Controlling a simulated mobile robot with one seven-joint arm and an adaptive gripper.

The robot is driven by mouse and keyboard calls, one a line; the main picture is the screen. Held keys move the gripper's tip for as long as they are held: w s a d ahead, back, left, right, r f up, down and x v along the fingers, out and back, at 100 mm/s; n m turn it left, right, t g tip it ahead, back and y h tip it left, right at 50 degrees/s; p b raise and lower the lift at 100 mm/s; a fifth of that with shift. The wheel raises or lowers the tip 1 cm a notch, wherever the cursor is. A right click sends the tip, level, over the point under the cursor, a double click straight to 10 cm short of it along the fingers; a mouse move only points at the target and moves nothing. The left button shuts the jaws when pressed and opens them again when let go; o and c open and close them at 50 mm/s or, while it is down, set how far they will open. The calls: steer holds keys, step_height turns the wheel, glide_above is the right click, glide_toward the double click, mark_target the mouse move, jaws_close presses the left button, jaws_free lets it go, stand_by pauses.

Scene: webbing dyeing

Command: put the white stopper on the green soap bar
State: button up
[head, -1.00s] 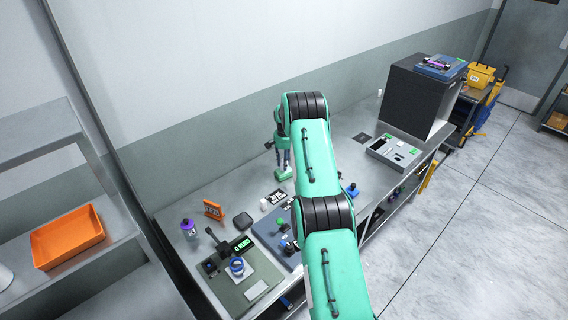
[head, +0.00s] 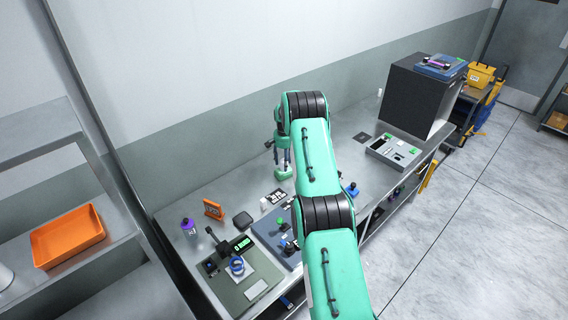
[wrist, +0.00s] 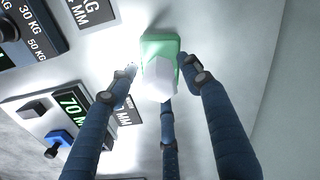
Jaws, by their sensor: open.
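The green soap bar (wrist: 161,46) lies on the bench top in the wrist view. The white stopper (wrist: 158,79) covers its near part and appears to sit on it. The soap bar (head: 284,176) also shows below my gripper in the head view, where the stopper is too small to make out clearly. My gripper (wrist: 160,72) is open. Its blue fingers stand to the left, right and near side of the stopper, with visible gaps at both sides. In the head view my gripper (head: 283,158) points down over the soap bar.
Labelled plates and a device with a blue knob (wrist: 57,138) lie left of the fingers in the wrist view. In the head view, a black box (head: 415,95) stands further along the bench. An orange timer (head: 213,209) and purple bottle (head: 189,228) stand at the near end.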

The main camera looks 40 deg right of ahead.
step_height(320, 180, up, 12)
steer(key=b, duration=0.1)
stand_by(0.5)
stand_by(0.4)
